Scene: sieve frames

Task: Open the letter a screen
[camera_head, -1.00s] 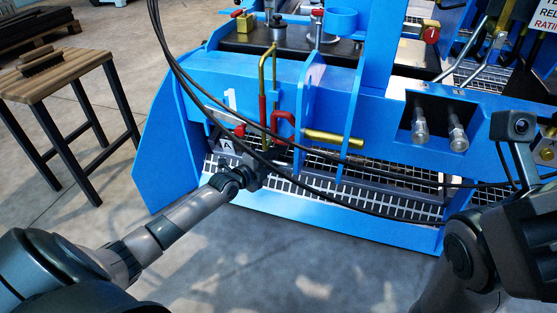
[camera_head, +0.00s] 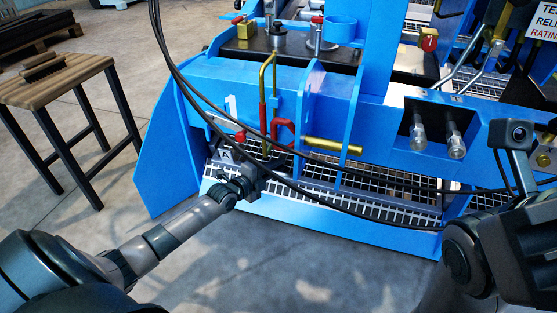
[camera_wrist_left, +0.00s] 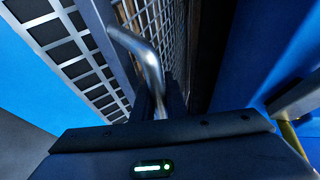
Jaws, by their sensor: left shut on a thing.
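The letter A label (camera_head: 225,156) sits at the left end of the blue machine's lower front, partly crowded by my arm. White-edged screen mesh (camera_head: 310,182) runs to the right of it. My left gripper (camera_head: 268,163) is at the left part of this screen, below the red lever ends. In the left wrist view, my left gripper (camera_wrist_left: 160,103) is shut on a bent metal handle (camera_wrist_left: 148,55). The mesh frame (camera_wrist_left: 85,62) lies beside the handle there. The fingertips are partly hidden by the gripper body. My right arm shows at the right, its gripper out of sight.
A red and yellow lever (camera_head: 263,110) and a brass rod (camera_head: 333,145) stand close above my left gripper. Black cables (camera_head: 205,110) cross in front of the machine. A wooden stool (camera_head: 55,80) stands at the left. The floor in front is clear.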

